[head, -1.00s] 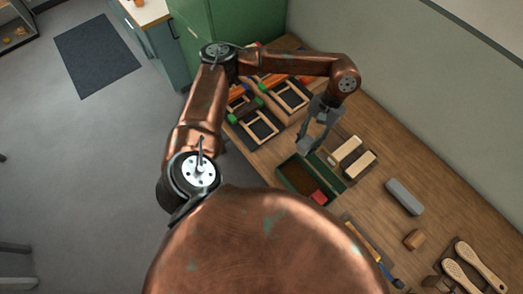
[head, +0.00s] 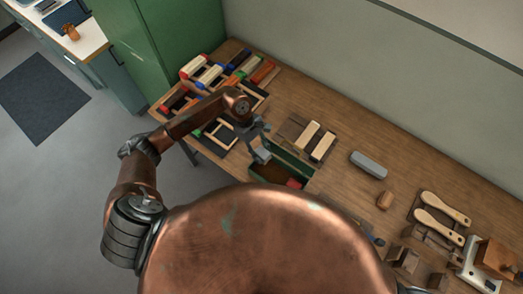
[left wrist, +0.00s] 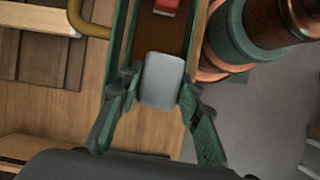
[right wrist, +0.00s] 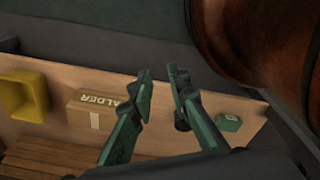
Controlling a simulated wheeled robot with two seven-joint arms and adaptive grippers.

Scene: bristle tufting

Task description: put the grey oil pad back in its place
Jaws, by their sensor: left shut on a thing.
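The grey oil pad (left wrist: 161,80) is a pale grey block between the fingers of my left gripper (left wrist: 157,92) in the left wrist view. The gripper is shut on it. A red block (left wrist: 166,5) lies inside the box, beyond the pad. My right gripper (right wrist: 160,75) shows only in the right wrist view, open and empty.
Two pale wooden-backed blocks (head: 322,147) lie right of the box, then a long grey block (head: 369,164). Frames and brushes (head: 220,130) crowd the bench's left end. The right wrist view shows a box marked ALDER (right wrist: 97,109) and a yellow bin (right wrist: 22,95).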

